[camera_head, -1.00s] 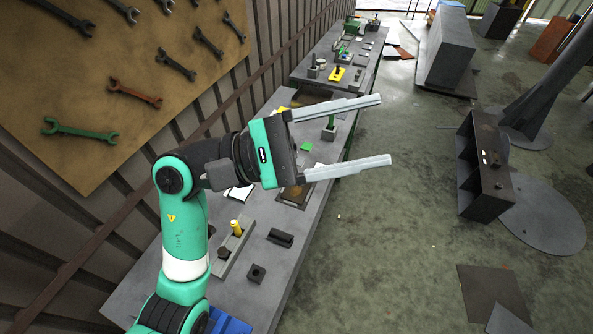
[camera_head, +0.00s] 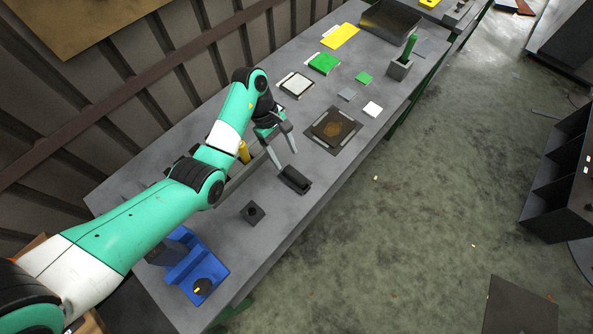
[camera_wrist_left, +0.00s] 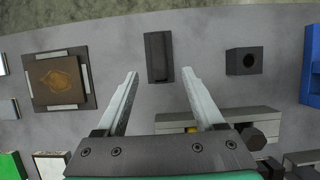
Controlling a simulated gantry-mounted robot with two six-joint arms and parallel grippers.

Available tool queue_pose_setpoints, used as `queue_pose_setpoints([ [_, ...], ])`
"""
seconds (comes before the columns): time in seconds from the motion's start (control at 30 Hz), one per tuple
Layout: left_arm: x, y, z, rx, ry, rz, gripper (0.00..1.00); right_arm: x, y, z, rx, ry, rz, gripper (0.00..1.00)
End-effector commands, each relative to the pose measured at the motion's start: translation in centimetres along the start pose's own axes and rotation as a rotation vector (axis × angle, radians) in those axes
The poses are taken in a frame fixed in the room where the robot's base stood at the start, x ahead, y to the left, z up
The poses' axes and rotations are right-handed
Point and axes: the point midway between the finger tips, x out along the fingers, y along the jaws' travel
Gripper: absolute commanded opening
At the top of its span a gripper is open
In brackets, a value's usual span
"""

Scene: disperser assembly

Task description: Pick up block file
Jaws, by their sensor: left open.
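A dark oblong block with a raised, rounded top (camera_head: 295,180), which looks like the block file, lies on the grey table near its front edge. In the left wrist view the block (camera_wrist_left: 158,57) is centred ahead, its near end between the fingertips in the picture. My left gripper (camera_head: 286,160) is open and empty, pointing down just behind the block. Its two fingers (camera_wrist_left: 160,72) are spread wider than the block. I cannot tell how high the tips are above the table. My right gripper is not in view.
A dark cube with a hole (camera_head: 252,213) and a blue fixture (camera_head: 192,272) stand to the left of the block. A square plate with a brown centre (camera_head: 333,132) lies to the right. A grey holder with a yellow peg (camera_head: 243,152) is behind my gripper.

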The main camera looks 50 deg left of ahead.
Motion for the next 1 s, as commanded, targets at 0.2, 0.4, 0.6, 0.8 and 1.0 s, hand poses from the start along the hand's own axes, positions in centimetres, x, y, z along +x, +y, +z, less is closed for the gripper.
queue_pose_setpoints([
  [0.2, 4.2, 0.0, 0.0, 0.000, -0.002, -0.003, 0.70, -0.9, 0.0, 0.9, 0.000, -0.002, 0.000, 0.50],
  [0.4, 4.9, 0.0, 0.0, 0.000, -0.001, -0.001, 0.70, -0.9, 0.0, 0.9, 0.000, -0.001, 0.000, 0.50],
  [0.6, 8.1, 0.2, 0.0, 0.001, -0.002, -0.003, 0.70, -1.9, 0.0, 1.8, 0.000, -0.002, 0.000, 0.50],
  [0.8, 9.9, 0.2, 0.0, 0.000, 0.000, 0.000, 0.70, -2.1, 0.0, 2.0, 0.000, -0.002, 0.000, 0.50],
  [1.0, 9.8, 0.2, 0.1, 0.000, 0.000, 0.000, 0.66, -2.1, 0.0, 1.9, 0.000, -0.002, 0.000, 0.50],
])
